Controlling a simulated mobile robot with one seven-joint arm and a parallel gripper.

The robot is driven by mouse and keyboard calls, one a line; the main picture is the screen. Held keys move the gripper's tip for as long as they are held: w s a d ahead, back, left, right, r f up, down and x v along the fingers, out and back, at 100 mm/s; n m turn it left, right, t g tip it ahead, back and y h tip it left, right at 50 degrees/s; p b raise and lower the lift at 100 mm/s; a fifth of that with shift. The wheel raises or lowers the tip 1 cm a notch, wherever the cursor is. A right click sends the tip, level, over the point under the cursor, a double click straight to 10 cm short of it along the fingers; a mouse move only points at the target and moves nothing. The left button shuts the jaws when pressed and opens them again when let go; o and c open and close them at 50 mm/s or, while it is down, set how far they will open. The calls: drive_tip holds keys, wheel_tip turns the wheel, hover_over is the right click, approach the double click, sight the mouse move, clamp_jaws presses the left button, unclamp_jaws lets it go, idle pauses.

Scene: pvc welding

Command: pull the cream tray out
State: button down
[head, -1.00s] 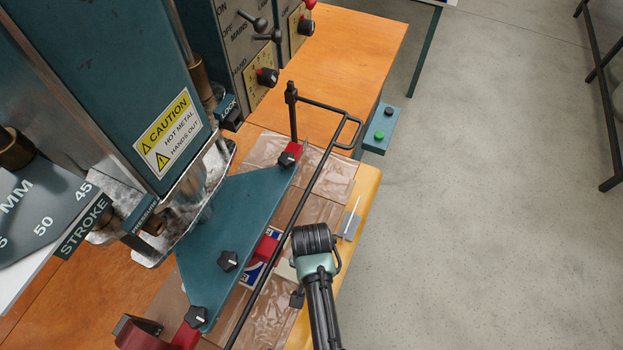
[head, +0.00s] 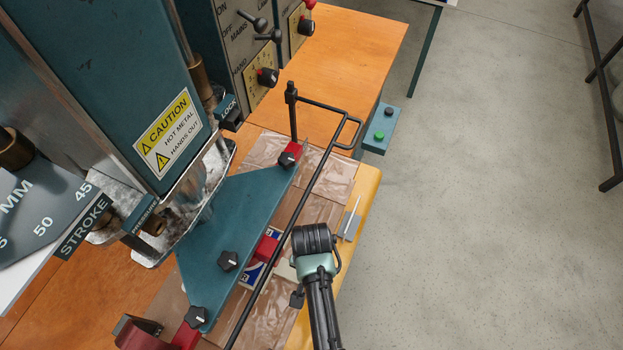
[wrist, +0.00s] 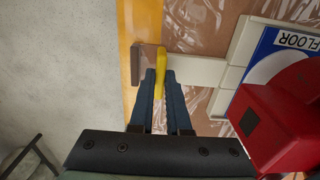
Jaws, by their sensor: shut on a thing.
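The cream tray (wrist: 195,70) lies flat on the brown sheeting in the wrist view, with a blue and white card marked FLOOR (wrist: 285,55) on it. A small part of the tray (head: 285,270) shows in the head view, left of my arm. A yellow grip (wrist: 160,62) stands at the tray's outer end. My gripper (wrist: 160,85) is shut on this yellow grip, with a finger on each side of it. In the head view my wrist hides the fingers and the grip.
A red block (wrist: 280,115) stands over the card at the right. A black rail (head: 300,205) runs along the blue-green press plate (head: 225,235), close to my wrist. A small grey bracket (wrist: 135,65) sits on the yellow bench edge (wrist: 128,30). Open floor (head: 480,230) lies beyond.

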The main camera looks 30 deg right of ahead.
idle(0.8)
drive_tip(key=s+d+p, duration=0.4)
drive_tip(key=s+d, duration=0.7)
drive_tip(key=s, duration=0.3)
drive_tip(key=shift+s+d+p, duration=0.2)
drive_tip(key=shift+s+p, duration=0.05)
drive_tip(key=shift+p, duration=0.1)
drive_tip(key=c, duration=0.9)
unclamp_jaws()
wheel_tip(320, 180, up, 13)
drive_tip(key=shift+r, duration=0.1)
